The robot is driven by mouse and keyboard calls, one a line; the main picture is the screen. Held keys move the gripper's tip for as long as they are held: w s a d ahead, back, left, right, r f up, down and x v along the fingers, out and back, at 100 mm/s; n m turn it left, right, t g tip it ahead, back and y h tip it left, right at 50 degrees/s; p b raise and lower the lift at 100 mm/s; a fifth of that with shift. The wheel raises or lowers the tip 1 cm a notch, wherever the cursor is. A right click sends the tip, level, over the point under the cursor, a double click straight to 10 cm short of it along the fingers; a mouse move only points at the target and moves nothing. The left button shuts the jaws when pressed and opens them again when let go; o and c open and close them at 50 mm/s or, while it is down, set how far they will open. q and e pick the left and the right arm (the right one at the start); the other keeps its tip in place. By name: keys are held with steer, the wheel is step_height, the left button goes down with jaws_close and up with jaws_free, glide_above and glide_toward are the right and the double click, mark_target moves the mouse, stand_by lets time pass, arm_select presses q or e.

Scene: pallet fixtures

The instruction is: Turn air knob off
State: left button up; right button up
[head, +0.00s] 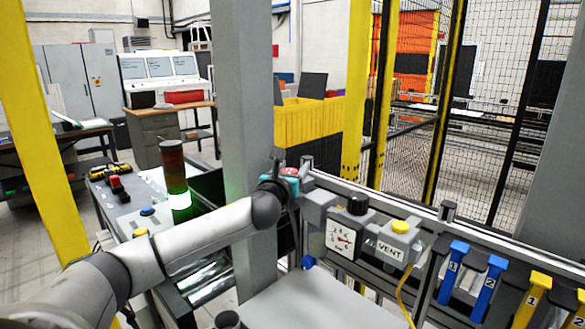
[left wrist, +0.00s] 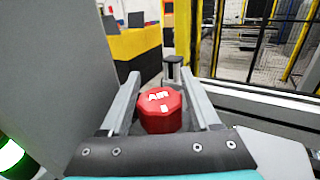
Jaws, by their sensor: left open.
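The red, many-sided air knob (left wrist: 162,112) with a white "AIR" label shows in the left wrist view. It sits between the two grey fingers of my left gripper (left wrist: 160,76). The fingers are spread, one on each side of the knob, and I cannot tell whether either touches it. In the head view my left gripper (head: 292,162) is at the left end of the fixture rail, and the knob is mostly hidden there. My right gripper is in neither view.
Right of the gripper stand a pressure gauge (head: 342,240), a black knob (head: 357,205) and a yellow VENT button (head: 400,227). Blue and yellow numbered levers follow further right. A grey pillar (head: 245,120) rises close to the left arm. A lit stack light (head: 177,180) stands left.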

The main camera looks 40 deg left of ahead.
arm_select(q)
jaws_close()
stand_by(0.5)
